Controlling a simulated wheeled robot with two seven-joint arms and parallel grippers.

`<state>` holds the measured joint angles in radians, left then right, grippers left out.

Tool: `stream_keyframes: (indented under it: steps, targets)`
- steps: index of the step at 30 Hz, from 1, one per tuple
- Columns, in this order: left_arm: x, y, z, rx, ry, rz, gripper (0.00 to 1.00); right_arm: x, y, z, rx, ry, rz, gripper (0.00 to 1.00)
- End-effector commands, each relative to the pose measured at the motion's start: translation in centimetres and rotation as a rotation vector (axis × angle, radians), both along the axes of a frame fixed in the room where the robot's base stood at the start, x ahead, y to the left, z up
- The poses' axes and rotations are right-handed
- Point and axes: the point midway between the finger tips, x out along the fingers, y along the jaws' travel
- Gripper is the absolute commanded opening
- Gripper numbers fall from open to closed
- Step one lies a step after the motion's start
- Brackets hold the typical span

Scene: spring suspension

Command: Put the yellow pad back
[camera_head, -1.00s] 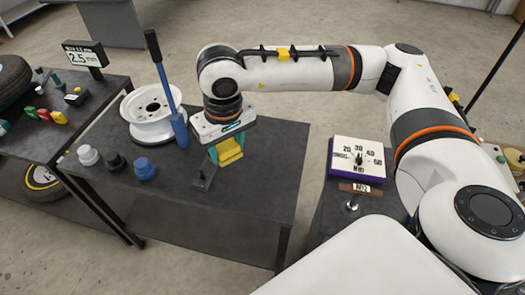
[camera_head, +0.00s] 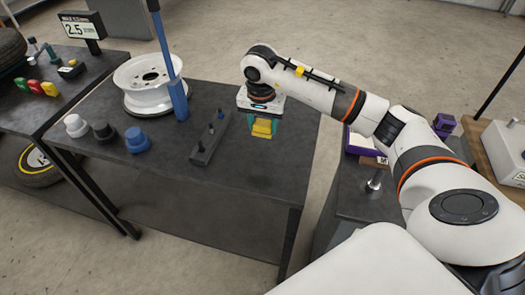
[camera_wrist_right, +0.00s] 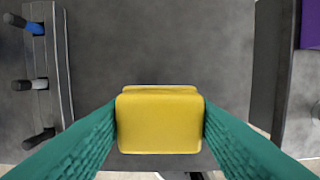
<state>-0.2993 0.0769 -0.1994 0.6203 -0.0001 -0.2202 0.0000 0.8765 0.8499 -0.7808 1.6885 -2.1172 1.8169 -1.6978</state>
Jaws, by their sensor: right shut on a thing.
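The yellow pad (camera_head: 262,127) is a rounded block between the teal fingers of my right gripper (camera_head: 263,123), above the right part of the middle table. The right wrist view shows the pad (camera_wrist_right: 160,122) with a finger pressed on each side. My right gripper (camera_wrist_right: 160,125) is shut on it. A dark rack (camera_head: 209,138) with three upright pegs stands on the table, left of the gripper. The rack (camera_wrist_right: 50,75) also shows at the left of the wrist view. My left gripper is not in view.
A white wheel rim (camera_head: 147,88), a blue upright tool (camera_head: 178,98) and white, black and blue knobbed pieces (camera_head: 137,139) stand on the middle table (camera_head: 240,180). Small coloured pads (camera_head: 38,88) lie on the left table. A purple-edged box (camera_head: 358,140) is at right.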

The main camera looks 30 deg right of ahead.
Motion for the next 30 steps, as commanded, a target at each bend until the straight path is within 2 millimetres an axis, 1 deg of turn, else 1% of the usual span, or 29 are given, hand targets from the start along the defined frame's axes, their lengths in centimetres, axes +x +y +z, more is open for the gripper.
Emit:
stream_keyframes:
  steps: [1, 3, 5, 11, 18, 25, 29, 30]
  targets:
    - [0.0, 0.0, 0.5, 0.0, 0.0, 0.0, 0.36, -0.2, 0.1, -1.0, 0.001, 0.006, 0.001, 0.3]
    - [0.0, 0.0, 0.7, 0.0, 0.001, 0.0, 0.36, -0.1, 0.1, -2.2, 0.002, 0.006, 0.003, 0.3]
    - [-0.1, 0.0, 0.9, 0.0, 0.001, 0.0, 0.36, -0.1, 0.1, -3.2, 0.002, 0.004, 0.003, 0.3]
    - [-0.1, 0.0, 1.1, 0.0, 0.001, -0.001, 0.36, 0.0, 0.1, -4.7, 0.001, 0.002, 0.004, 0.3]
    - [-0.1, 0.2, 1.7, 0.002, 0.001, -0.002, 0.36, 0.0, 0.1, -7.8, 0.002, 0.001, 0.005, 0.3]
    - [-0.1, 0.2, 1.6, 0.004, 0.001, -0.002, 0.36, 0.0, 0.1, -8.0, 0.001, -0.001, 0.006, 0.3]
    - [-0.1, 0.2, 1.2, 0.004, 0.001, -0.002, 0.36, 0.0, 0.1, -8.4, 0.001, -0.001, 0.006, 0.3]
    - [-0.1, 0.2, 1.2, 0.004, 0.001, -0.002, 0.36, 0.0, 0.1, -8.4, 0.001, -0.001, 0.006, 0.5]
